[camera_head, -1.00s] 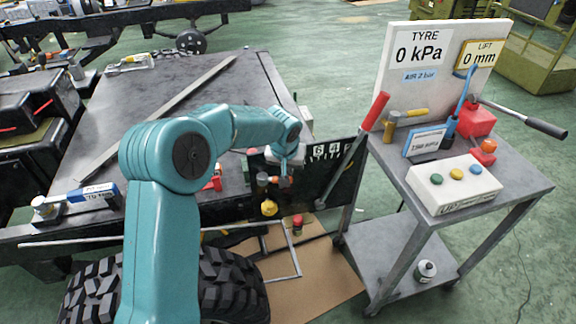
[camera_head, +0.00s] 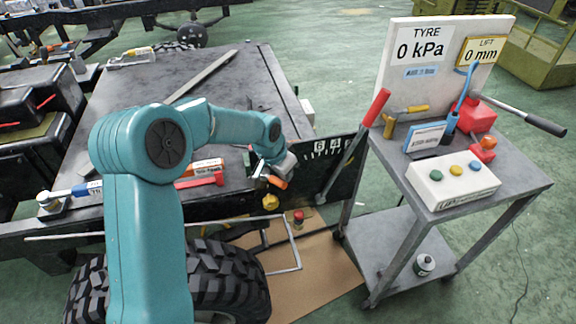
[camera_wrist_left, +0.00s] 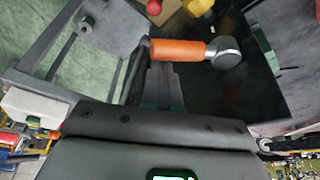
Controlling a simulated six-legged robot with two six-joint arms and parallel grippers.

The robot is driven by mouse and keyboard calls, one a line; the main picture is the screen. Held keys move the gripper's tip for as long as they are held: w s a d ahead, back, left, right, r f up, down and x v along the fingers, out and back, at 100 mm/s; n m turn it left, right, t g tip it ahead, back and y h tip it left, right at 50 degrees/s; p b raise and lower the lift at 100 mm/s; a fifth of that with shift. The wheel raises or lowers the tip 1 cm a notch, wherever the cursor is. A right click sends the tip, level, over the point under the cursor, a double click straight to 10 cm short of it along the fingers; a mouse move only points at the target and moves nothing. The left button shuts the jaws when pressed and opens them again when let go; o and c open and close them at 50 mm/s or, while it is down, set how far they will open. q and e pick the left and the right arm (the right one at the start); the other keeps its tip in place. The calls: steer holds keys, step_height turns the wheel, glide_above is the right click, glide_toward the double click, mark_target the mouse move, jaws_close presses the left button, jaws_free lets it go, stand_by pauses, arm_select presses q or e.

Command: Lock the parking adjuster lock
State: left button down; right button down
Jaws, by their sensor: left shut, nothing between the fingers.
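An orange-handled lever with a round grey end, which may be the parking adjuster lock, sits at the frame's dark side. Its orange handle (camera_wrist_left: 178,52) and grey end (camera_wrist_left: 224,52) show in the left wrist view; in the head view a small orange part (camera_head: 277,183) shows. My left gripper (camera_wrist_left: 162,75) is shut and empty, its fingertips close below the handle; I cannot tell whether they touch it. In the head view the gripper (camera_head: 272,174) is partly hidden by its own arm. A yellow knob (camera_head: 270,202) hangs just below. My right gripper is not in view.
A grey cart (camera_head: 385,190) with a red lever (camera_head: 376,107), a button box (camera_head: 452,184) and gauge panel stands at right. A red tool (camera_head: 203,180) lies on the dark chassis top. A tyre (camera_head: 232,280) is below; a red-topped object (camera_head: 298,218) is near the cardboard.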

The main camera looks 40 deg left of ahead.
mark_target(273, 181)
arm_select(q)
steer(key=shift+s+m+h, duration=0.3)
steer(key=shift+s+m, duration=0.35)
steer(key=shift+m, duration=0.25)
steer(key=shift+s+a+f+b, duration=0.1)
steer(key=shift+s+a+b, duration=0.1)
steer(key=shift+s+b, duration=0.45)
steer(key=shift+s+a+b, duration=0.25)
steer(key=shift+s+b, duration=0.05)
steer(key=shift+s, duration=0.4)
